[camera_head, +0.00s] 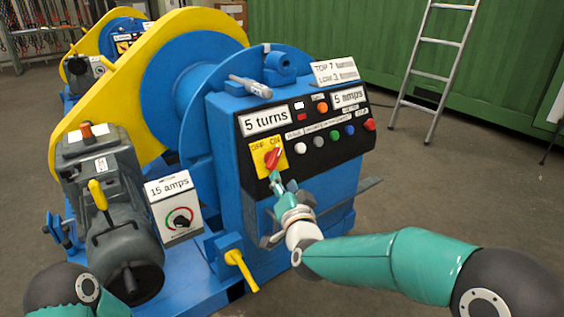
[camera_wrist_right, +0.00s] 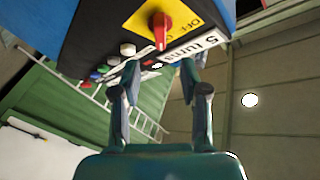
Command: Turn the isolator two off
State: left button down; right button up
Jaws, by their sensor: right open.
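A red rotary switch (camera_head: 272,157) sits on a yellow plate (camera_head: 260,163) marked OFF and ON, on the black sloping panel of the blue machine. Its handle slants, upper end toward the ON side. I can read no number on it. In the right wrist view the switch (camera_wrist_right: 161,28) is at the top, beyond the fingertips. My right gripper (camera_head: 276,180) is just below the switch in the head view. In the right wrist view the gripper (camera_wrist_right: 160,70) is open with nothing between its fingers. They appear apart from the handle. My left gripper is out of view.
A grey-handled lever (camera_head: 250,87) lies above the panel. A "15 amps" box with a dial (camera_head: 180,218) and a grey motor (camera_head: 112,225) stand left. A ladder (camera_head: 436,70) leans behind right.

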aim_at(276, 161)
jog(key=x, duration=1.1)
jog(key=shift+w+b, duration=0.2)
jog(key=shift+b, duration=0.1)
